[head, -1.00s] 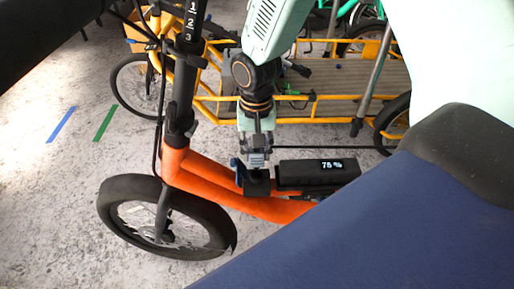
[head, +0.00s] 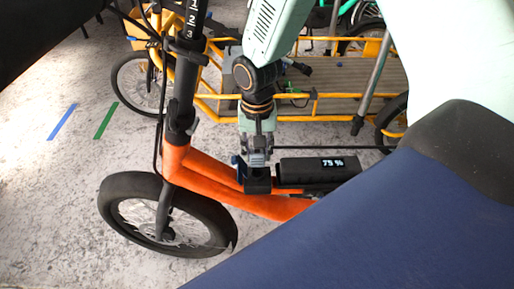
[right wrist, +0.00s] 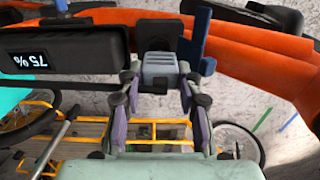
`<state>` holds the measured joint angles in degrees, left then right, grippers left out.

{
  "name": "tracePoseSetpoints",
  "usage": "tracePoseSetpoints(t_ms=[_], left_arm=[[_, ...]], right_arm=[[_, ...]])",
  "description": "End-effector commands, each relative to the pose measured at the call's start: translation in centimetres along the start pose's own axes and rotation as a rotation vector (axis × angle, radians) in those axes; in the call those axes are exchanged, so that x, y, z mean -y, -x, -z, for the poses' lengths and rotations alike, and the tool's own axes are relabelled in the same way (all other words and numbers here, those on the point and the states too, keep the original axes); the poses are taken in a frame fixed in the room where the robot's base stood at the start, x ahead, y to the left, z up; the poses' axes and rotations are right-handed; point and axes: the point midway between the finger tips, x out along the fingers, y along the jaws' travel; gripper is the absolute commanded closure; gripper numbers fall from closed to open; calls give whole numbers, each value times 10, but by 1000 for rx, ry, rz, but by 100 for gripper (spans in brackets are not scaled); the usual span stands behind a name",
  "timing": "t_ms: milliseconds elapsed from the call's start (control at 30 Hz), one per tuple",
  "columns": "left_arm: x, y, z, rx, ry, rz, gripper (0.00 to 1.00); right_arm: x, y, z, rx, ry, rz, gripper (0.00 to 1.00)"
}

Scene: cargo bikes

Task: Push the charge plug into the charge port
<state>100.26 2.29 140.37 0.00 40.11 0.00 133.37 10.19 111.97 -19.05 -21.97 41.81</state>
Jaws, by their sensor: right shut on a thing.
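My right gripper (head: 257,158) is shut on a grey charge plug (right wrist: 159,68), its fingers on either side of the plug body. The charge port is a black block (head: 258,184) on the orange bike frame, directly below the plug in the head view; the block also shows in the right wrist view (right wrist: 160,33). The plug's front end is at the block, and I cannot tell how deep it sits. An upright blue flap (right wrist: 196,36) stands beside the port. My left gripper is not in view.
A black battery (head: 318,170) reading 75 % lies along the orange frame (head: 215,183) right beside the port. The front wheel (head: 112,192) is at left. A yellow cargo bike (head: 330,97) stands behind. The grey floor at left is clear except for blue and green tape.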

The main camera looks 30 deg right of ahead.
Motion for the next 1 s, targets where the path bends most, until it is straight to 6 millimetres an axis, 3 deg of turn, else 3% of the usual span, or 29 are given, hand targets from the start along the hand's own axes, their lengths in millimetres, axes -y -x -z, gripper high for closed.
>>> tracePoseSetpoints(t_ms=[1000], left_arm=[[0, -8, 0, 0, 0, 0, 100]], right_arm=[[-1, -22, -1, 0, 1, 0, 97]])
